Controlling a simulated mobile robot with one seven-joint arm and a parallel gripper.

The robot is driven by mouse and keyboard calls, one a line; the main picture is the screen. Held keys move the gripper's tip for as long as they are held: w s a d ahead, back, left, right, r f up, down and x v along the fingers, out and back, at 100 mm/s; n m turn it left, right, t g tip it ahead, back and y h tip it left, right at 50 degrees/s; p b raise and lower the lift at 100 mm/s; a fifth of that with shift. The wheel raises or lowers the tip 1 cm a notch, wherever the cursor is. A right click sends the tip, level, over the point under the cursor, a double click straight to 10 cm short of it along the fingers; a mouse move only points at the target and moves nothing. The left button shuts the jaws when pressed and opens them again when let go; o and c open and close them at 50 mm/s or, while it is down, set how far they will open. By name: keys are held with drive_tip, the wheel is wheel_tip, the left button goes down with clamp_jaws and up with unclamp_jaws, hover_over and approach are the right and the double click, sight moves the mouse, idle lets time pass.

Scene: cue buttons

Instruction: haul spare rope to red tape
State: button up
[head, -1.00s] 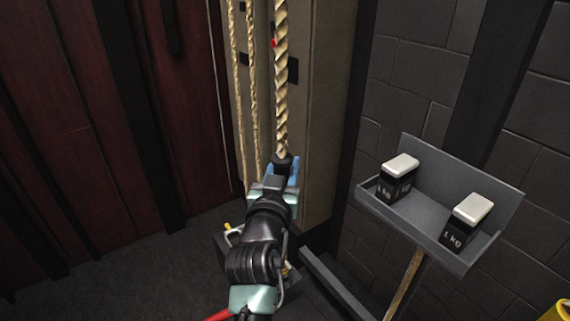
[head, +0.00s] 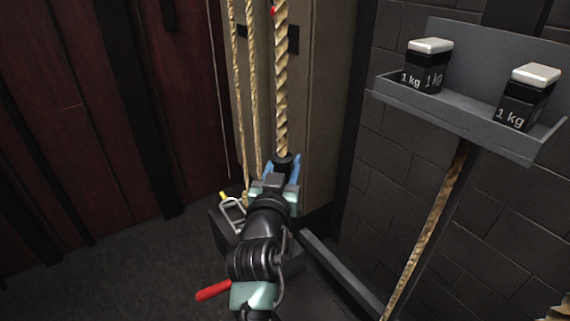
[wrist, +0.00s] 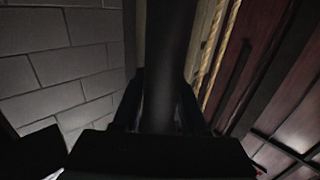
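A thick twisted rope (head: 282,85) hangs in front of the beige post, with a dark sleeve at its lower end. My gripper (head: 284,166) has its blue fingers closed on both sides of this sleeve. In the wrist view the dark sleeve (wrist: 165,65) runs up between my fingers. A small red mark (head: 274,10), probably the red tape, shows beside the thick rope near the top edge of the head view, well above my gripper. I cannot tell which surface carries it. Two thinner ropes (head: 251,90) hang left of the thick one.
A grey tray (head: 450,112) with two 1 kg weights (head: 428,65) (head: 527,95) is at the right, with a rope (head: 430,235) below it. A red-handled lever (head: 213,290) and a dark box (head: 222,232) are low by the post (head: 318,120). Floor at left is clear.

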drive_tip(key=o, duration=0.3)
drive_tip(key=s, duration=0.4)
drive_tip(key=s+a, duration=0.1)
drive_tip(key=s, duration=0.3)
drive_tip(key=s+a+b, duration=0.1)
drive_tip(key=s, duration=0.4)
drive_tip(key=shift+w, duration=0.1)
idle(0.5)
drive_tip(key=s+d+r+t+y+p, duration=0.1)
drive_tip(key=s+r+t+p, duration=0.2)
drive_tip(key=r, duration=1.4)
drive_tip(key=s+d+r+n+t+y+p, duration=0.1)
drive_tip(key=s+r+t+p, duration=0.2)
drive_tip(key=r, duration=1.5)
drive_tip(key=s+d+r+t+p, duration=0.1)
drive_tip(key=s+r+t+p, duration=0.2)
drive_tip(key=r, duration=1.4)
drive_tip(key=shift+s+r+n+t+y+p, duration=0.2)
drive_tip(key=shift+s+p, duration=0.9)
drive_tip(key=shift+p, duration=0.65)
drive_tip(key=shift+s+r+n+t+y+p, duration=0.1)
drive_tip(key=shift+s+n+y+p, duration=0.1)
drive_tip(key=shift+s+p, duration=1.2)
